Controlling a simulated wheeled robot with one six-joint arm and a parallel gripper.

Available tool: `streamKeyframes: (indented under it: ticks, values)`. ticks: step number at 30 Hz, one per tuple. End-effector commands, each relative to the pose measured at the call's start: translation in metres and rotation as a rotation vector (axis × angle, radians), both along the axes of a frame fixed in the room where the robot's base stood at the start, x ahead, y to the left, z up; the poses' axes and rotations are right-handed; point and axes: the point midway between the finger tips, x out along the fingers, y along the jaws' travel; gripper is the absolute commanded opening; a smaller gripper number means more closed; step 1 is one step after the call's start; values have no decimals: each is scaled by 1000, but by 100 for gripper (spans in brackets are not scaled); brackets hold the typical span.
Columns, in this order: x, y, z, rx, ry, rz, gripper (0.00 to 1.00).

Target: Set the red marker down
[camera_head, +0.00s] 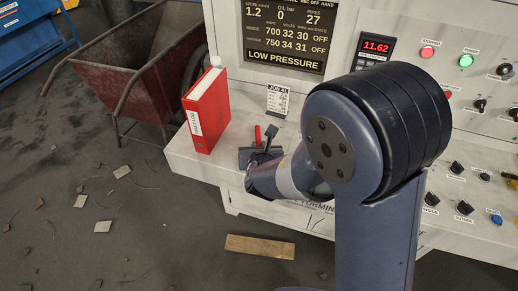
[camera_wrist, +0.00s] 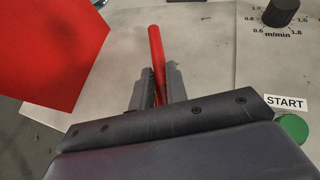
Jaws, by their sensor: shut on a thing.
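The red marker (camera_wrist: 156,50) stands out between the two grey fingers of my gripper (camera_wrist: 158,84) in the wrist view, tilted a little to the left at its upper end. My gripper is shut on it. The marker's lower part is hidden between the fingers. In the head view the marker (camera_head: 257,135) shows as a short red upright piece above my gripper (camera_head: 262,146), over the white console ledge (camera_head: 188,160). I cannot tell whether the marker touches the ledge.
A red binder (camera_head: 207,112) stands on the ledge left of my gripper. A small JOB 41 card (camera_head: 278,101) stands behind it. The console's knobs and buttons lie to the right, including a green START button (camera_wrist: 293,128). A rusty cart (camera_head: 135,65) stands on the floor at left.

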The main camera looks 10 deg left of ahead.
Motion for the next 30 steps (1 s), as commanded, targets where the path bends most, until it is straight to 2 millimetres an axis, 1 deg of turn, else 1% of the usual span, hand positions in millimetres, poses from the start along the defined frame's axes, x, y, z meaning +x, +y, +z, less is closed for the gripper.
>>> streamKeyframes:
  ticks: [1, 11, 12, 19, 20, 29, 30]
  values:
    - [0, 0, -4, -1, -1, 0, 0]
    - [0, 0, -6, 1, -2, 0, 0]
    - [0, 0, -5, 1, -2, 0, 16]
    - [0, 0, -5, 1, -2, 0, 35]
    - [0, 0, -5, 1, -2, 0, 36]
    - [0, 0, -2, 1, -2, 0, 36]
    - [-2, -1, -1, 1, -3, 1, 36]
